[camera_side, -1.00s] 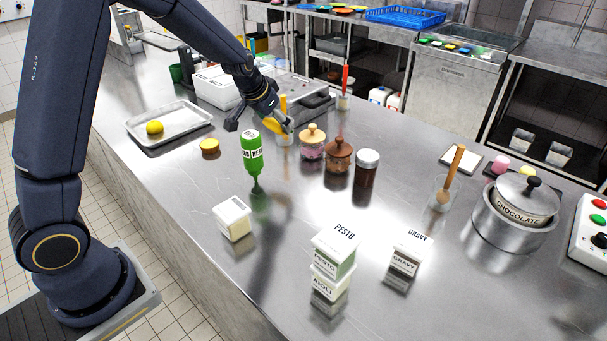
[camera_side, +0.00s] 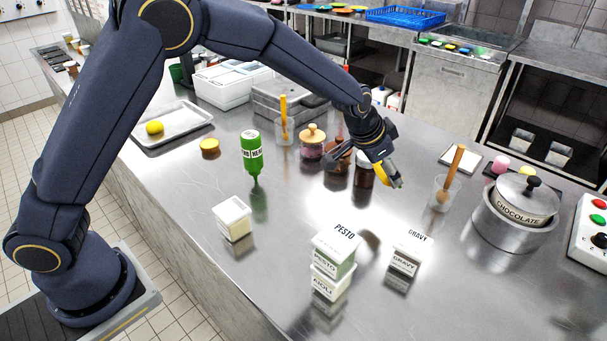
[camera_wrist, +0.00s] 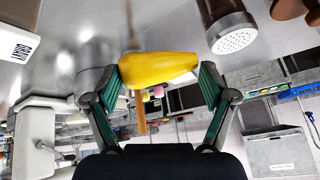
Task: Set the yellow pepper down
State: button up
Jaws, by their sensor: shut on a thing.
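The yellow pepper (camera_wrist: 158,69) is long and smooth and lies crosswise between the two finger pads in the wrist view. My gripper (camera_wrist: 165,80) is shut on it. In the side view my gripper (camera_side: 388,178) is above the steel counter (camera_side: 300,250), between the dark brown jar and the glass with the wooden-handled tool. Part of the yellow pepper (camera_side: 381,172) shows there beside the fingers, and the rest is hidden. The pepper appears held clear of the counter.
A gravy box (camera_side: 406,258) and stacked pesto and aioli boxes (camera_side: 334,250) stand in front of my gripper. A glass with a wooden tool (camera_side: 446,190) and a chocolate pot (camera_side: 513,235) are to the right. The dark jar (camera_side: 364,170) is close on the left. Bare counter lies between.

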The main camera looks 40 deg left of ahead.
jog(key=x, duration=0.3)
jog(key=w+x, duration=0.1)
jog(key=x, duration=0.1)
jog(key=r+x, duration=0.1)
jog(key=x, duration=0.2)
jog(key=shift+w+d+f, duration=0.25)
jog(key=shift+w+f, duration=0.05)
jog(key=shift+f, duration=1.55)
jog(key=shift+f, duration=0.15)
jog(key=o, duration=0.8)
jog(key=shift+c, duration=0.2)
